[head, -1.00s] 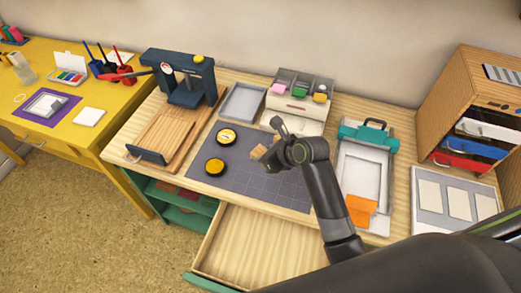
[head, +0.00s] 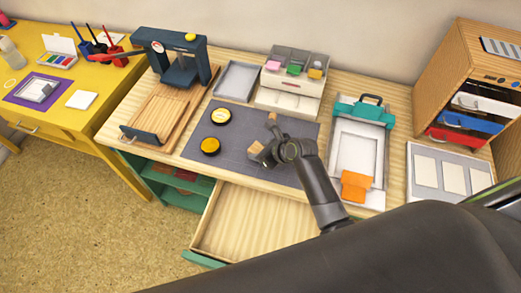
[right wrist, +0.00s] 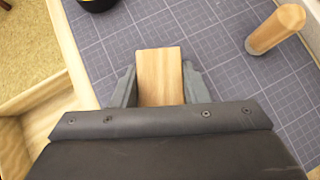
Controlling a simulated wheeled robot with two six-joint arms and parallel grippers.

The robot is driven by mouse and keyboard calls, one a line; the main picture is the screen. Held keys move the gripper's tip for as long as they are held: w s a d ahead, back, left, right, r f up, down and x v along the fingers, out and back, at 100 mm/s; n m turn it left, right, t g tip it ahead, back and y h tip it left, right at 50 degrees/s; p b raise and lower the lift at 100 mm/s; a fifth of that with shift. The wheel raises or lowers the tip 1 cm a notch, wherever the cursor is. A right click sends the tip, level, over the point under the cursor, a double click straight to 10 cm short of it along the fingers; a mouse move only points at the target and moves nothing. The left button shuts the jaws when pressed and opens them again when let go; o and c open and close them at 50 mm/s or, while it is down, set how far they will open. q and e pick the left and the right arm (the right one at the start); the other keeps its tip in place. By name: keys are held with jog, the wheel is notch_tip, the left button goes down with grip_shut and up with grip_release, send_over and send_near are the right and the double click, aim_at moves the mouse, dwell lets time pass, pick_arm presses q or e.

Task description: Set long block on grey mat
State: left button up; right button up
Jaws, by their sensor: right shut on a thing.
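The long block (right wrist: 160,75) is plain light wood and sits between the fingers of my right gripper (right wrist: 158,88) in the right wrist view. In the head view the block (head: 256,151) shows at the tip of my right gripper (head: 270,153), which is shut on it over the front part of the grey mat (head: 236,163). The mat is dark grey with a grid of lines. The block is at or just above the mat; I cannot tell whether it touches. My left gripper is not in view.
A rounded wooden handle (right wrist: 275,28) stands on the mat, right of the block. An open drawer (head: 250,222) juts out in front. A teal-clamped tray (head: 358,150) stands on the right.

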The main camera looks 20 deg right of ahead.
jog(key=shift+f, duration=0.15)
jog(key=o, duration=1)
jog(key=shift+s+d+r, duration=0.1)
jog(key=shift+r, duration=0.25)
jog(key=p+v, duration=0.1)
jog(key=v, duration=1)
jog(key=shift+s+r, duration=0.15)
jog(key=shift+r, duration=0.1)
jog(key=shift+d, duration=0.1)
